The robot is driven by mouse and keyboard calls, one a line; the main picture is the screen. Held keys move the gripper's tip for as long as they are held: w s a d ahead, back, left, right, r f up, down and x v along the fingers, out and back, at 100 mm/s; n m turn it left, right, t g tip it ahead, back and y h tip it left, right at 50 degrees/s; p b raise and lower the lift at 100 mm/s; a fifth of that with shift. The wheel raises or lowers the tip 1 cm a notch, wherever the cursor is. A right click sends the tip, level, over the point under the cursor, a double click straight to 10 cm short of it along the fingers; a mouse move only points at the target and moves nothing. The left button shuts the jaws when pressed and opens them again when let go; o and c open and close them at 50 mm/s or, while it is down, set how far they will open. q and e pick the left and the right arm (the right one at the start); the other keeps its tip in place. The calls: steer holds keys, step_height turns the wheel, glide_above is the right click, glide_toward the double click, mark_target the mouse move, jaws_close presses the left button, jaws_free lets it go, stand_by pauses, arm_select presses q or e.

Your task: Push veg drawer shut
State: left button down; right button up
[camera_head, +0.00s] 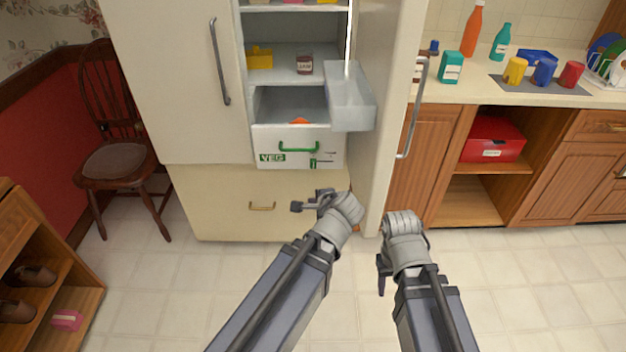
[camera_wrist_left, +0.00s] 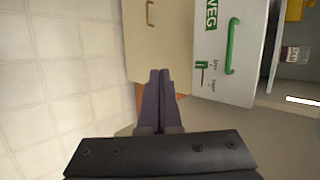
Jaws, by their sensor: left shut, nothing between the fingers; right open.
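The veg drawer (camera_head: 330,155) is a white drawer with a green handle and a green VEG label, low in the open fridge. It is pulled out, and an orange item shows inside it. In the left wrist view the drawer front (camera_wrist_left: 222,75) is at the upper right, turned sideways. My left gripper (camera_head: 308,203) is shut and empty, below and in front of the drawer, apart from it. Its closed fingers (camera_wrist_left: 160,85) show in the left wrist view. My right gripper (camera_head: 382,275) is open, further right over the floor, and empty.
The open fridge door (camera_head: 385,100), with a clear bin (camera_head: 352,112), stands right of the drawer. A lower cream drawer (camera_head: 225,205) is below. A wooden chair (camera_head: 120,160) is at left, and a counter (camera_head: 480,85) with bottles and cups at right.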

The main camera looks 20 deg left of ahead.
arm_select(q)
steer(key=w+f+m+t+b, duration=0.1)
steer(key=w+m+t+b, duration=0.3)
steer(key=m+b, duration=0.3)
steer(key=w+a+f+m+t+h+b, duration=0.1)
steer(key=w+m+t+b, duration=0.4)
steer(key=m, duration=0.8)
steer(key=f+t+b, duration=0.1)
steer(key=b, duration=0.2)
steer(key=shift+w+a, duration=0.2)
steer(key=shift+w, duration=0.1)
arm_select(e)
step_height(320, 180, down, 18)
steer(key=shift+r, duration=0.2)
